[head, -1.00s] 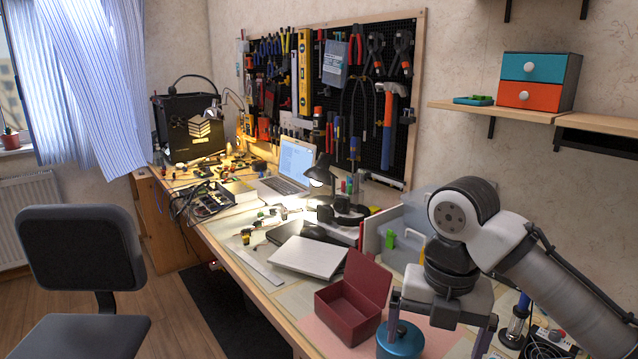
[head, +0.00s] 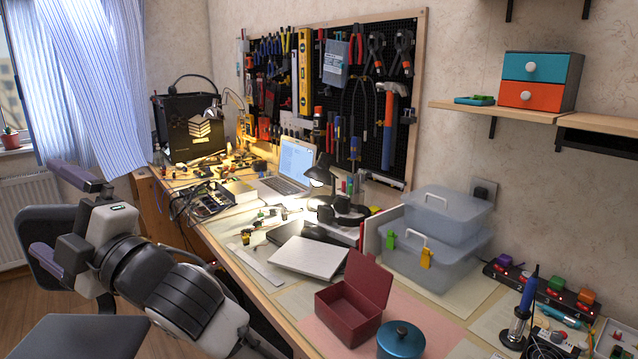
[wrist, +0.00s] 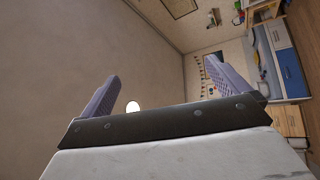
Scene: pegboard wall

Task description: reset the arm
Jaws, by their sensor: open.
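My gripper (head: 62,212) is at the left of the head view, in front of the office chair and off the left side of the desk. Its two purple fingers are spread wide apart with nothing between them. In the wrist view my gripper (wrist: 165,98) is also open and empty, facing the room's far wall and ceiling. My arm reaches up from the bottom of the head view to the left.
The desk (head: 275,300) holds an open dark red box (head: 348,312), a teal pot (head: 400,340), a closed silver laptop (head: 309,257) and clear bins (head: 436,250). The office chair (head: 40,225) is partly hidden behind my gripper. A pegboard (head: 340,75) hangs behind.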

